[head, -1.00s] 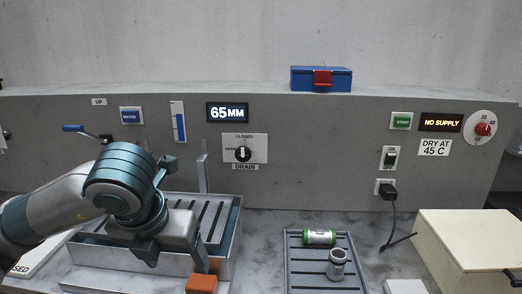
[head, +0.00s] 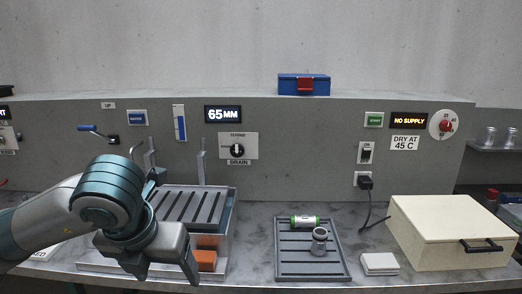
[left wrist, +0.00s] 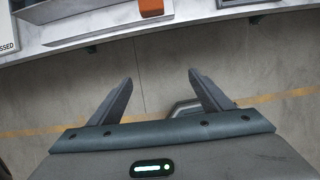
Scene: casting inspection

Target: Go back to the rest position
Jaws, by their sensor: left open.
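My left gripper (head: 166,280) is at the lower left of the head view, in front of the slatted metal tank (head: 232,235). In the left wrist view its two fingers (left wrist: 160,95) are spread apart with nothing between them. Beyond the fingers that view shows the floor and the bench's front edge. My right gripper is not in view.
An orange block (head: 206,261) sits at the tank's front right. A grey ribbed tray (head: 290,268) holds a green-ended cylinder (head: 305,221) and a metal fitting (head: 319,241). A white pad (head: 380,264) and a cream lidded box (head: 440,222) stand to the right.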

